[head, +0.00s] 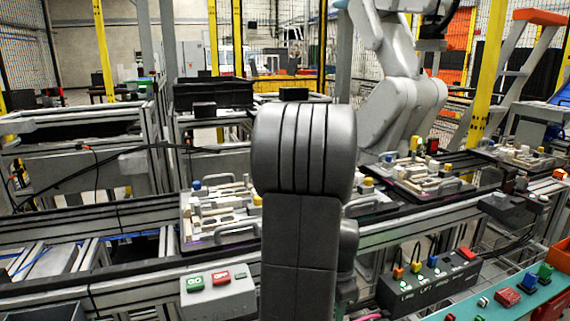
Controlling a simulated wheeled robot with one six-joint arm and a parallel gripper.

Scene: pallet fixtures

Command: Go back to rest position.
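My dark grey arm stands upright in the middle of the head view, its rounded joint at the top. It covers part of the conveyor behind it. My gripper does not show, so I cannot see its fingers or whether it holds anything. A pallet fixture (222,232) with pale parts and blue and yellow knobs sits on the conveyor left of my arm. Another pallet fixture (440,192) sits on the conveyor to the right, with a further one (520,157) beyond it.
A grey box (217,306) with green and red buttons stands front left. A black switch box (428,284) and a teal panel (490,305) with coloured buttons are front right. A large grey robot arm (400,105) stands behind the conveyor. Yellow posts (102,50) and fencing are farther back.

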